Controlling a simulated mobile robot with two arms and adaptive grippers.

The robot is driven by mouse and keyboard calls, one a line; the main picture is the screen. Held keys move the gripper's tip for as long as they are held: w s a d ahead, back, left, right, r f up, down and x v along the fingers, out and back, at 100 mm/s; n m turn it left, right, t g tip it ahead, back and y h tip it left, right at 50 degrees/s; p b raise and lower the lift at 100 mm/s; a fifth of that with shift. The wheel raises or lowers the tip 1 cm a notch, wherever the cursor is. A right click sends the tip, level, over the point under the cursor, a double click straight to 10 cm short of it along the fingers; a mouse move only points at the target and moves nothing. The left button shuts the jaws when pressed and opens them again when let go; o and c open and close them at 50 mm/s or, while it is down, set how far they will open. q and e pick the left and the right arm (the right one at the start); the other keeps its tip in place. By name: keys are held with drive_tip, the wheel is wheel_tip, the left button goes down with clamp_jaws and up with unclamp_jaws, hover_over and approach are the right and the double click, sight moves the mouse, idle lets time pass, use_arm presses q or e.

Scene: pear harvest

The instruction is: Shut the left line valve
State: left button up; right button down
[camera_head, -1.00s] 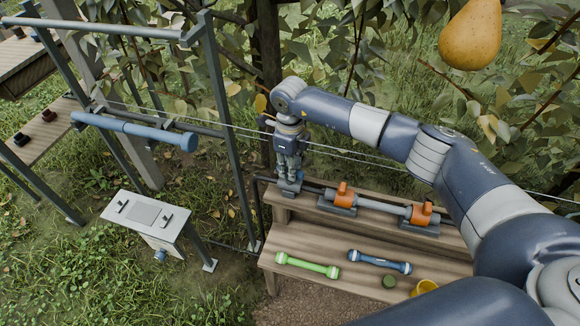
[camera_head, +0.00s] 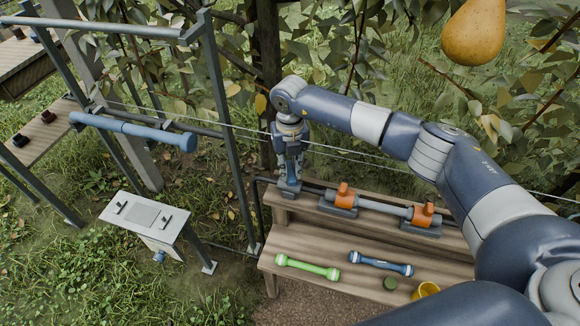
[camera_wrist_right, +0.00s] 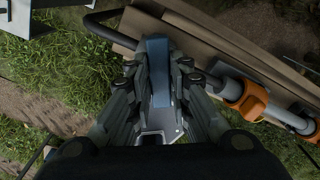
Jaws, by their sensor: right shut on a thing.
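My right gripper (camera_head: 290,176) points down at the left end of the pipe on the back step of the wooden bench. It is shut on a blue valve lever, and its fingers hide part of it. In the right wrist view, the blue lever (camera_wrist_right: 158,72) stands between the two fingers of the gripper (camera_wrist_right: 160,100). A grey metal base (camera_wrist_right: 160,130) shows below the lever. The valve body is mostly hidden in the head view. My left gripper is not in view.
Orange clamps (camera_head: 344,196) hold a grey filter pipe (camera_head: 384,207) right of my gripper. A green-white cartridge (camera_head: 307,267) and a blue-white cartridge (camera_head: 381,263) lie on the lower bench (camera_head: 340,287), near a yellow cup (camera_head: 426,289). A metal frame (camera_head: 232,150) stands left; a pear (camera_head: 472,32) hangs upper right.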

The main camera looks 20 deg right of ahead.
sight(290, 170)
drive_tip(key=m, duration=0.5)
drive_tip(key=shift+m+p, duration=0.3)
drive_tip(key=shift+w, duration=0.1)
idle(0.4)
drive_tip(key=c, duration=1.5)
unclamp_jaws()
wheel_tip(290, 170, up, 12)
drive_tip(key=shift+r, duration=0.1)
